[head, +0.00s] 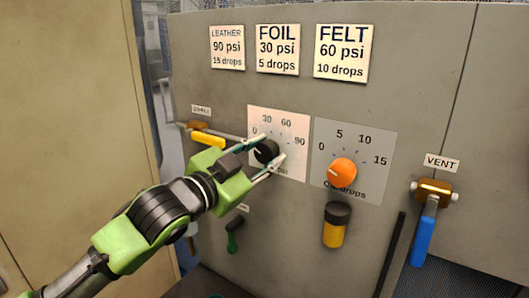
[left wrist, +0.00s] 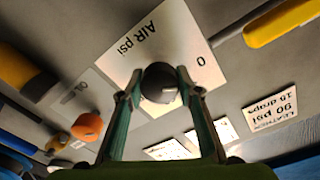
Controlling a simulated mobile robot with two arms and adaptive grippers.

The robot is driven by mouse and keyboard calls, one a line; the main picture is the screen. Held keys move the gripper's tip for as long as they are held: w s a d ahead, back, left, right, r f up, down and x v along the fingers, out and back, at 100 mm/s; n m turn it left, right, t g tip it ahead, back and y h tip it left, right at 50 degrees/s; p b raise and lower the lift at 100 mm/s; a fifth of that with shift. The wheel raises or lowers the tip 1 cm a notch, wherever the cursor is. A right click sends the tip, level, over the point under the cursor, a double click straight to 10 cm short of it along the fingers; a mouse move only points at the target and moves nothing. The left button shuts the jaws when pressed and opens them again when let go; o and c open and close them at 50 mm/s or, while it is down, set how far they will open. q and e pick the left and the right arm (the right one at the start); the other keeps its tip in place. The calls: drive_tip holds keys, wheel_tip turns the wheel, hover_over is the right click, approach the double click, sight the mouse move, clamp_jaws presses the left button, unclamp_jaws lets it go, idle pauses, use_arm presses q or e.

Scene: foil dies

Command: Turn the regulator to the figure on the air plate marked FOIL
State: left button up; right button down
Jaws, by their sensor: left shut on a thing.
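The regulator is a black knob (head: 267,151) on a white dial plate (head: 292,122) with figures 0, 30, 60 and 90 around it. My left gripper (head: 269,152) is shut on the knob, one finger on each side. The left wrist view also shows the knob (left wrist: 160,83) between my fingertips (left wrist: 158,80), on the plate lettered "AIR psi" (left wrist: 138,45). A small pale mark shows on the knob there, but I cannot tell which figure it points to. The FOIL plate (head: 277,48) reads 30 psi, 5 drops. My right gripper is not in view.
An orange knob (head: 342,171) on the oil drops dial is close at right. LEATHER (head: 227,47) and FELT (head: 341,53) plates flank FOIL. A yellow lever (head: 208,139) is at upper left, a black-yellow part (head: 335,226) below, and a blue VENT lever (head: 423,240) at right.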

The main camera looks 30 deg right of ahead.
use_arm(q)
drive_tip(key=m, duration=0.3)
drive_tip(key=shift+r, duration=0.1)
drive_tip(key=m+p, duration=0.1)
drive_tip(key=m, duration=0.3)
drive_tip(key=shift+m, duration=0.5)
drive_tip(key=o, duration=1.1)
drive_tip(key=v, duration=1.2)
drive_tip(key=shift+d, duration=0.1)
